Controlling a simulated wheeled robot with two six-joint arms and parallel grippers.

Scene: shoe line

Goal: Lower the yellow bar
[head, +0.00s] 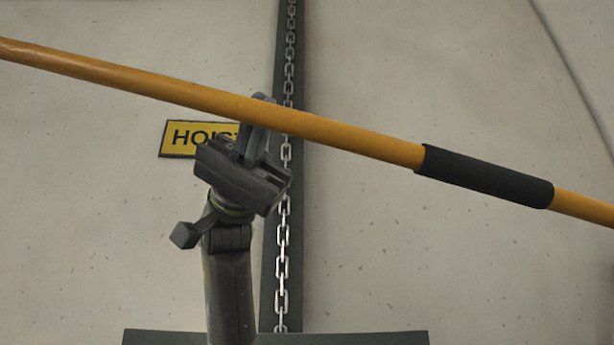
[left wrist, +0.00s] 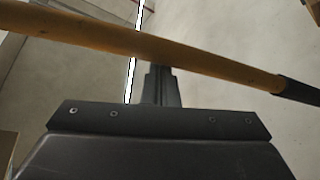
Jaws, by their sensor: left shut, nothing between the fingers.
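The yellow bar (head: 345,134) crosses the whole head view, slanting down to the right, with a black grip sleeve (head: 485,176) on its right part. It also crosses the left wrist view (left wrist: 90,30), passing in front of the finger ends. My left gripper (head: 256,130) points up at the bar left of the sleeve, its jaws shut and empty. In the head view the bar covers part of the fingers and a tip shows just above it. I cannot tell whether they touch. The fingers also show in the left wrist view (left wrist: 160,84). My right gripper is out of view.
A hanging chain (head: 282,240) runs down a dark vertical strip (head: 267,290) behind the gripper. A yellow sign (head: 180,138) reading "HOIS", partly hidden, is left of it. A dark flat edge (head: 370,338) lies at the bottom. The pale speckled surface around is bare.

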